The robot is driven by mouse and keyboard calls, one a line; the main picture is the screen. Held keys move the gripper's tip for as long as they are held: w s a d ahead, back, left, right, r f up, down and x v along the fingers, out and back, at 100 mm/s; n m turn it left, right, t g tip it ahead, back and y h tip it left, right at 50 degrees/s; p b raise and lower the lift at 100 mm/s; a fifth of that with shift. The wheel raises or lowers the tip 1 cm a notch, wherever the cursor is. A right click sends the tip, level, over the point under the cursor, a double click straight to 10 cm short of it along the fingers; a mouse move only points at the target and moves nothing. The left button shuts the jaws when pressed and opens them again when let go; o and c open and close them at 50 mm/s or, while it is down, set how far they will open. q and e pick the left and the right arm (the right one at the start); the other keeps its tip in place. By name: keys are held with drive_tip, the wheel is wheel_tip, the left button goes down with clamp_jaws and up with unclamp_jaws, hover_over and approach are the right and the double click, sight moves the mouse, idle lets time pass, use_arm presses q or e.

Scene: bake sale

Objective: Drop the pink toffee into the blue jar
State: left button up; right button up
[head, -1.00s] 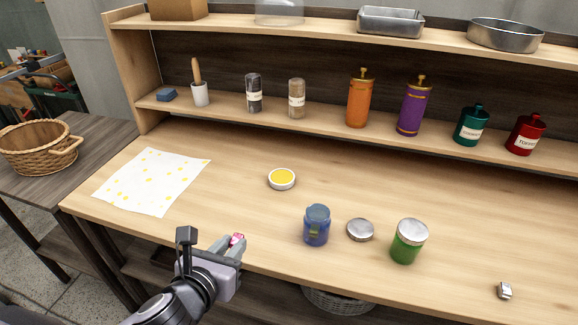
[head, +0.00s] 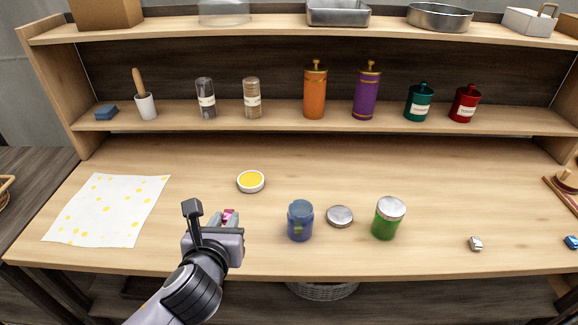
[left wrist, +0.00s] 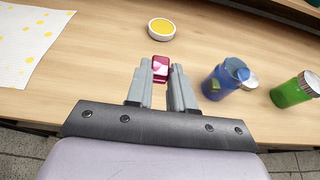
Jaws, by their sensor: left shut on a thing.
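The pink toffee (head: 229,214) is held between the fingertips of my left gripper (head: 222,219), which is shut on it. The pink toffee also shows in the left wrist view (left wrist: 160,66), at the tips of my left gripper (left wrist: 161,72). The blue jar (head: 300,221) stands upright on the table, to the right of my left gripper. In the left wrist view the blue jar (left wrist: 219,83) is right of the fingers and apart from them. The jar's top looks open, but its inside is hard to make out. My right gripper is not in view.
A loose silver lid (head: 340,216) lies right of the blue jar, with a green jar (head: 387,220) beyond it. A yellow-filled white dish (head: 251,181) sits behind my gripper. A spotted sheet (head: 108,210) lies at left. A small metal item (head: 476,243) is at right.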

use_arm(q)
drive_tip(key=w+d+r+m+h, duration=0.1)
drive_tip(key=w+d+r, duration=0.25)
drive_tip(key=d, duration=0.25)
drive_tip(key=w+d+r, duration=0.2)
drive_tip(key=d+r, duration=0.3)
drive_tip(key=d, duration=0.2)
drive_tip(key=shift+w+a+f+b, duration=0.15)
drive_tip(key=shift+f+b, duration=0.15)
drive_tip(key=shift+f, duration=1.2)
drive_tip(key=shift+a+f+b, duration=0.1)
drive_tip(key=shift+f+b, duration=0.15)
drive_tip(key=shift+f, duration=1.2)
drive_tip(key=o, duration=0.8)
drive_tip(key=shift+v, duration=3.6)
drive_tip(key=shift+a, duration=0.1)
